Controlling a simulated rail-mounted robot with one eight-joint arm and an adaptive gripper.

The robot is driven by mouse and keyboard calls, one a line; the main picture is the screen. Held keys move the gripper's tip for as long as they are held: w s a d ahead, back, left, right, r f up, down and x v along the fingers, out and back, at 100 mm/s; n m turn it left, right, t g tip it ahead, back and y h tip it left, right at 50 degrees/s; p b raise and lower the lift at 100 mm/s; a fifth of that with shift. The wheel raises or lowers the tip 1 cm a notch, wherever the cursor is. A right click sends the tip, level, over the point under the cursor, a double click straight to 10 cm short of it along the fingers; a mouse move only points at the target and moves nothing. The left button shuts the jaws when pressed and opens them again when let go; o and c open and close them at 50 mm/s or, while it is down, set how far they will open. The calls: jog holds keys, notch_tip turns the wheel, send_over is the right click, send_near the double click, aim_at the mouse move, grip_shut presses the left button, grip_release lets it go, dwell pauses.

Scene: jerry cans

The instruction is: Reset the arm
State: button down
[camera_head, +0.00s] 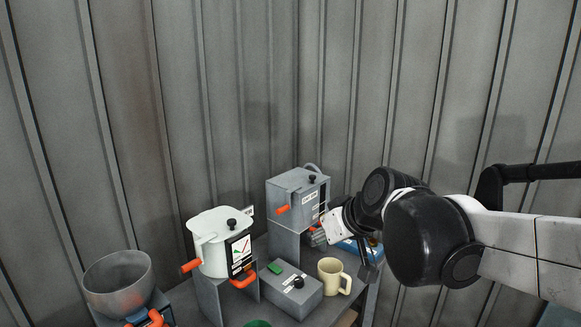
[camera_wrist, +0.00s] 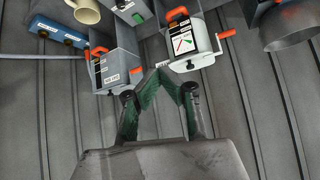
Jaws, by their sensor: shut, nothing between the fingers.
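My gripper (camera_head: 319,239) is at the end of my white and black arm, which reaches in from the right in the head view. It hangs in front of the grey machine with a black knob and orange handle (camera_head: 297,198). In the wrist view my gripper (camera_wrist: 160,73) shows its green-padded fingers brought together at the tips, with nothing between them. I cannot tell whether it touches anything, as the arm partly hides that area.
A white jug-like machine (camera_head: 213,246), a grey box with a green button (camera_head: 292,291), a cream mug (camera_head: 333,277), a blue item (camera_head: 350,247) and a metal bowl (camera_head: 118,282) stand around. Corrugated walls (camera_head: 240,90) close off the back.

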jog(key=s+d+f+m+h, duration=0.2)
jog(key=s+d+f, duration=0.1)
jog(key=s+d, duration=0.4)
jog(key=s+d+f+m+h, duration=0.3)
jog(key=s+d, duration=0.4)
jog(key=s, duration=0.5)
jog(key=shift+d+f+m+g, duration=0.15)
jog(key=shift+f+m+g, duration=0.15)
jog(key=shift+f, duration=0.05)
